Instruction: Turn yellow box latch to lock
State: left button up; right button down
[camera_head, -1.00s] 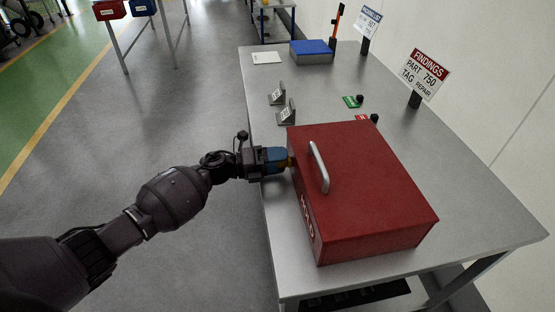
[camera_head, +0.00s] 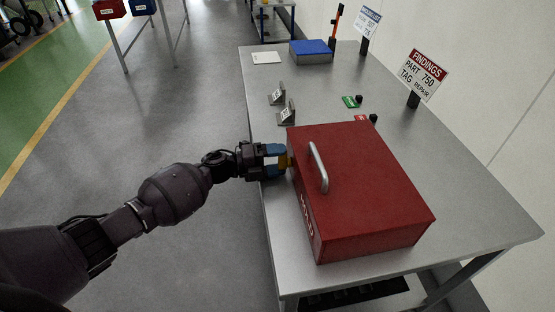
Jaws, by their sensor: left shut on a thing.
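A red box (camera_head: 375,190) with a silver handle (camera_head: 318,167) on its lid stands shut on the metal table. A small yellow latch (camera_head: 289,161) sticks out from the box's left side, near its far corner. My left gripper (camera_head: 281,160) reaches in from the left, with its blue fingers on either side of the latch and shut on it. The fingers now show one above the other in the picture. Part of the latch is hidden between the fingers. My right gripper is not in view.
Small metal stands (camera_head: 286,114) with labels sit beyond the box near the table's left edge. A blue-topped box (camera_head: 311,51) and a white sheet (camera_head: 267,57) lie at the far end. A findings sign (camera_head: 424,75) stands at the right. The floor left of the table is clear.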

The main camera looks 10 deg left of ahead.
pick_arm(q)
jog(key=o, duration=0.9)
jog(key=shift+o, duration=0.2)
jog(key=shift+s+a, duration=0.15)
jog(key=shift+a, duration=0.35)
jog(key=v, duration=0.9)
jog(key=shift+s+a+b, duration=0.2)
jog(key=shift+a+b, duration=0.15)
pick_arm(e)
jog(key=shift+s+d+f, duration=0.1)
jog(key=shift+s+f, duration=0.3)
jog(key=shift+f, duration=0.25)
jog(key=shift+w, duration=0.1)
